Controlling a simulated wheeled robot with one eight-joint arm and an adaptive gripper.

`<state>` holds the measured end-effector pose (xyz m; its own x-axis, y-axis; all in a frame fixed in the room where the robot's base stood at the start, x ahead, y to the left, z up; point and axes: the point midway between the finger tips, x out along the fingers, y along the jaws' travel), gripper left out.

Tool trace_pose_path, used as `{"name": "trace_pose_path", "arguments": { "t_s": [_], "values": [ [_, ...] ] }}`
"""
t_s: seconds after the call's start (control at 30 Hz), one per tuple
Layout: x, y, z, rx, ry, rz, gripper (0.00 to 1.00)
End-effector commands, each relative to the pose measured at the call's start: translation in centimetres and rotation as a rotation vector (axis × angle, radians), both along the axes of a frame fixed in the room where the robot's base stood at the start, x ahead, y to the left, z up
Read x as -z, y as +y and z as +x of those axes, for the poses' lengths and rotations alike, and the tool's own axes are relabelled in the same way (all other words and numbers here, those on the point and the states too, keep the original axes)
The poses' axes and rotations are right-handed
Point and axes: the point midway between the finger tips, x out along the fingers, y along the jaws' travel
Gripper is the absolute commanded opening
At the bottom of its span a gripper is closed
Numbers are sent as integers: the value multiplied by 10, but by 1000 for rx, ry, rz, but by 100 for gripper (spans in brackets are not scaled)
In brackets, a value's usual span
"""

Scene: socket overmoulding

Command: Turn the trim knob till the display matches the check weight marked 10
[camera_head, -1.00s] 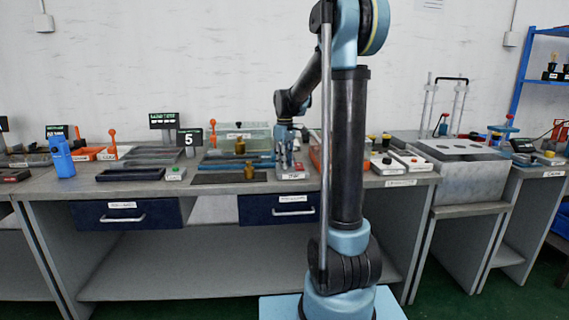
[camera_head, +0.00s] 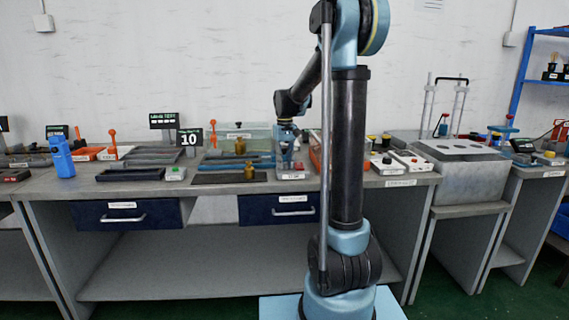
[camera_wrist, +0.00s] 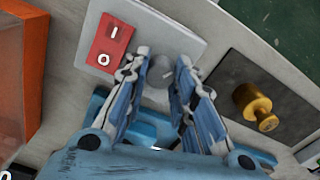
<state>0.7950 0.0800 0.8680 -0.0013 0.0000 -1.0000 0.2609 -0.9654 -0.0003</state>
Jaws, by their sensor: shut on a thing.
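The trim knob (camera_wrist: 160,72) is a round grey knob with a light pointer line, on a pale plate beside a red rocker switch (camera_wrist: 109,40) marked I and 0. My gripper (camera_wrist: 162,76) is shut on the knob, one finger on each side, in the wrist view. In the head view my gripper (camera_head: 286,160) is at the same panel, and the knob is mostly hidden there.
An orange-framed box (camera_wrist: 20,70) stands close to the panel in the wrist view. A black tray (camera_head: 130,174) and a blue bottle-like object (camera_head: 61,157) are at the left. Drawers (camera_head: 280,208) sit under the bench.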

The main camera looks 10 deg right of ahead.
Motion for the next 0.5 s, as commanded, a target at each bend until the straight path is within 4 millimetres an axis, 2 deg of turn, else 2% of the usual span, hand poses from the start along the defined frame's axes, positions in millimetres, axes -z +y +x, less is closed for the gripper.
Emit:
{"name": "trace_pose_path", "arguments": {
  "t_s": [0.37, 0.4, 0.47, 0.5],
  "values": [
    [-1, 0, 3, 3, -6, 0, 0],
    [-1, 0, 3, 3, -6, 0, 31],
    [-1, 0, 3, 3, -5, 0, 44],
    [-1, 0, 3, 3, -4, 0, 46]
  ]
}}
